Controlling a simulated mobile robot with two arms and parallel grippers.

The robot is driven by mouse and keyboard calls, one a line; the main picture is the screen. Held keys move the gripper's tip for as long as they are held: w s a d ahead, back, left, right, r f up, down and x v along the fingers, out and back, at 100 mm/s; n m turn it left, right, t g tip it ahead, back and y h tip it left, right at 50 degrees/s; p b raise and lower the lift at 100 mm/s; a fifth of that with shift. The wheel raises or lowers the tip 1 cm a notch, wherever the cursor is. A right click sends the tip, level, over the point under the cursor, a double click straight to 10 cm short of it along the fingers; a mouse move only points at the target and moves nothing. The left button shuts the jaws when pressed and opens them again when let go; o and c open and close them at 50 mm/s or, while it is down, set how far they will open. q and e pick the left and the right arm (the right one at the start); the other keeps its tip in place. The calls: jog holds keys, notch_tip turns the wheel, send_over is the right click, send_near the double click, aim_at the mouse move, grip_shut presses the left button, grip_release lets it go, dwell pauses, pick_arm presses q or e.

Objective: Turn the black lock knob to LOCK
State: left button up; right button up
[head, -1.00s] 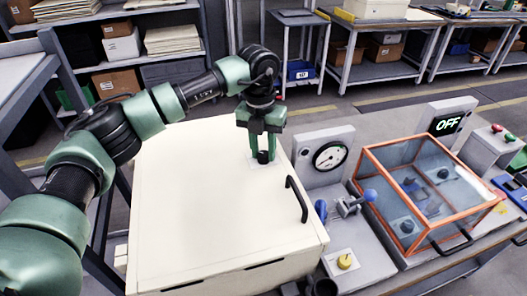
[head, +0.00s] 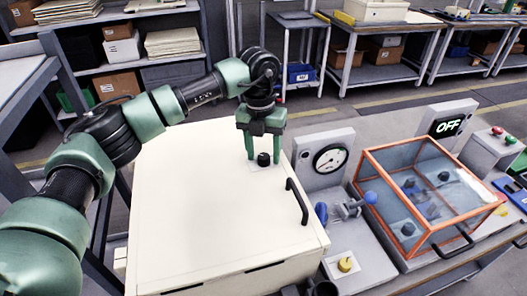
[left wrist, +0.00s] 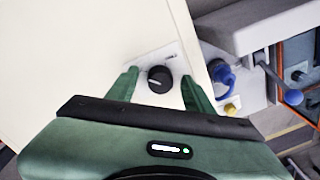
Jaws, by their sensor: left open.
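The black lock knob (head: 263,159) stands on a small pale plate on top of a cream box lid (head: 205,215), near the lid's right edge. The left wrist view shows it as a round knob (left wrist: 159,79) with a light pointer mark. The small print on its plate (left wrist: 172,57) is too blurred to read. My left gripper (head: 263,156) is open and points down over the knob. In the left wrist view its green fingers (left wrist: 160,90) stand on either side of the knob, with a gap on both sides. My right gripper is not in view.
A black handle (head: 297,201) stands on the lid right of the knob. Further right are a gauge (head: 330,159), a blue-knobbed lever (head: 370,198), a yellow knob (head: 345,264) and an orange-framed clear case (head: 425,190). A display (head: 448,126) reads OFF. The lid's left part is clear.

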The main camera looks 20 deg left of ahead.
aim_at(262, 156)
pick_arm(q)
jog(key=r+b, duration=0.1)
jog(key=r, duration=0.6)
jog(key=shift+a+r+b, duration=0.2)
jog(key=shift+r+b, duration=0.2)
jog(key=shift+s+f, duration=0.1)
